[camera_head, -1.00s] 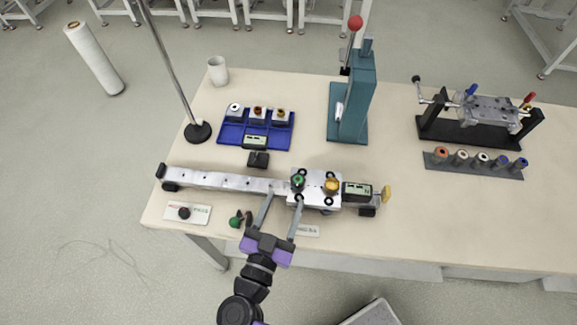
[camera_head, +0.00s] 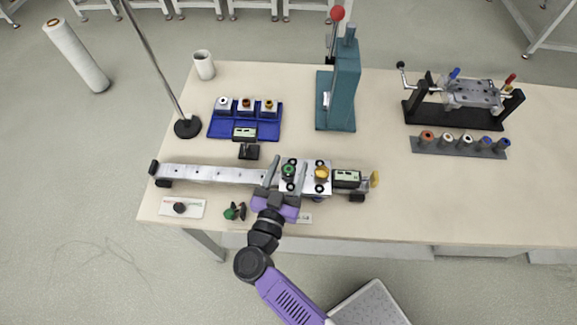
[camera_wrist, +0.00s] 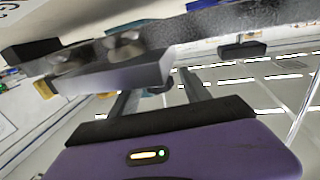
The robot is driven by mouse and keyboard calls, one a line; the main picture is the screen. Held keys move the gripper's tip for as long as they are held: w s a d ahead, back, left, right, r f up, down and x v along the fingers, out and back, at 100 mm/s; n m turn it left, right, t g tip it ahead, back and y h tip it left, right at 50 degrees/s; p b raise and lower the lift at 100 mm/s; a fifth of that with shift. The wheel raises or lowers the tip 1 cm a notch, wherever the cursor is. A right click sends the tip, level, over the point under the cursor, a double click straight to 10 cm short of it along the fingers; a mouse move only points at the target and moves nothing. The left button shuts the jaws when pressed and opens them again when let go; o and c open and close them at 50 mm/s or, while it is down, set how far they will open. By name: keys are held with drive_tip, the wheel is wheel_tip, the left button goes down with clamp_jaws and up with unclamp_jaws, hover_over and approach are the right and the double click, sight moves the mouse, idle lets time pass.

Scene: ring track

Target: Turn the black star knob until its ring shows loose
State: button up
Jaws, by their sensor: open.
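A dark round knob (camera_head: 180,208) sits on a small white plate at the front left of the table. It may be the black star knob; its shape and ring are too small to read. My gripper (camera_head: 290,162) is open, its two fingers at either side of a green-topped knob (camera_head: 288,171) on the silver carriage (camera_head: 309,191), well right of the plate. I cannot tell whether the fingers touch anything. In the wrist view my fingers (camera_wrist: 157,88) stand apart, with grey metal parts close by; no black star knob is clear there.
The long rail (camera_head: 215,174) runs left from the carriage. A blue tray (camera_head: 262,133), a pole base (camera_head: 188,127) and a teal press (camera_head: 346,90) stand behind. The table's right front is clear.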

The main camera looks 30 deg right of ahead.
drive_tip(key=shift+c, duration=0.3)
clamp_jaws()
drive_tip(key=shift+a+r+n+t+y+p, duration=0.1)
drive_tip(key=shift+r+n+t+y+p, duration=0.1)
drive_tip(key=shift+n+t+y+p, duration=0.45)
drive_tip(key=n+t+y+p, duration=0.1)
drive_tip(key=p, duration=0.1)
drive_tip(key=shift+s+y+p, duration=0.1)
drive_tip(key=shift+y+p, duration=0.15)
drive_tip(key=shift+p, duration=0.15)
drive_tip(key=n+t+y+p, duration=0.1)
drive_tip(key=n+t+y, duration=0.1)
drive_tip(key=y, duration=0.1)
drive_tip(key=shift+f+n, duration=0.15)
drive_tip(key=shift+n, duration=0.1)
drive_tip(key=shift+n+t+y, duration=0.45)
drive_tip(key=shift+n+y, duration=0.15)
drive_tip(key=shift+y, duration=0.7)
